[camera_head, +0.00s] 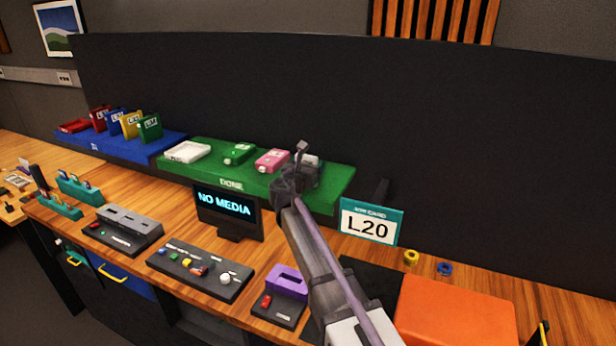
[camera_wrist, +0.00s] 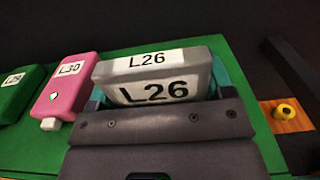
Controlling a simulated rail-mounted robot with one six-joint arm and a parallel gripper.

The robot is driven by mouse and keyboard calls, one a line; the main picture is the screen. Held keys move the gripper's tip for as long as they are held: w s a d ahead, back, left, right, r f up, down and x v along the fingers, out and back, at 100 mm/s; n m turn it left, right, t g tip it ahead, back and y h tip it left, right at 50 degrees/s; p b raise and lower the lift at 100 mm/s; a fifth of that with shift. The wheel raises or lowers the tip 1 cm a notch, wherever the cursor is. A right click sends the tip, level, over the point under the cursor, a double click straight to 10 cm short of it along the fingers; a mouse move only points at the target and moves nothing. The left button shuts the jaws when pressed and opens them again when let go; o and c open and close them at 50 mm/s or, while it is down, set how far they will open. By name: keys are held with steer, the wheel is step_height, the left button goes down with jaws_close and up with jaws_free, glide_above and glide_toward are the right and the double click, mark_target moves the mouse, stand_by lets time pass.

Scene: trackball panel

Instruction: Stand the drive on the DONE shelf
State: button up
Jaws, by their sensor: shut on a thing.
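A grey drive (camera_wrist: 150,70) labelled L26 is held in my gripper (camera_wrist: 155,108), its label facing the wrist camera. In the head view my gripper (camera_head: 298,182) is shut over the right end of the green DONE shelf (camera_head: 330,186), and only a grey part of the drive (camera_head: 309,160) shows beside it. I cannot tell whether the drive's bottom touches the shelf. To its left on the shelf, a pink drive (camera_head: 271,160) labelled L30 and a green drive (camera_head: 238,153) labelled L29 lie apart from it.
A blue shelf (camera_head: 125,150) holds several coloured drives. A job card (camera_head: 369,222) reads L20. A screen (camera_head: 226,208) reads NO MEDIA. A dark wall (camera_head: 450,140) stands behind the shelf.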

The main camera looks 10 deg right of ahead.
steer(key=shift+f, duration=0.1)
steer(key=o, duration=0.6)
steer(key=shift+f, duration=0.1)
steer(key=o, duration=0.5)
steer(key=shift+r, duration=0.2)
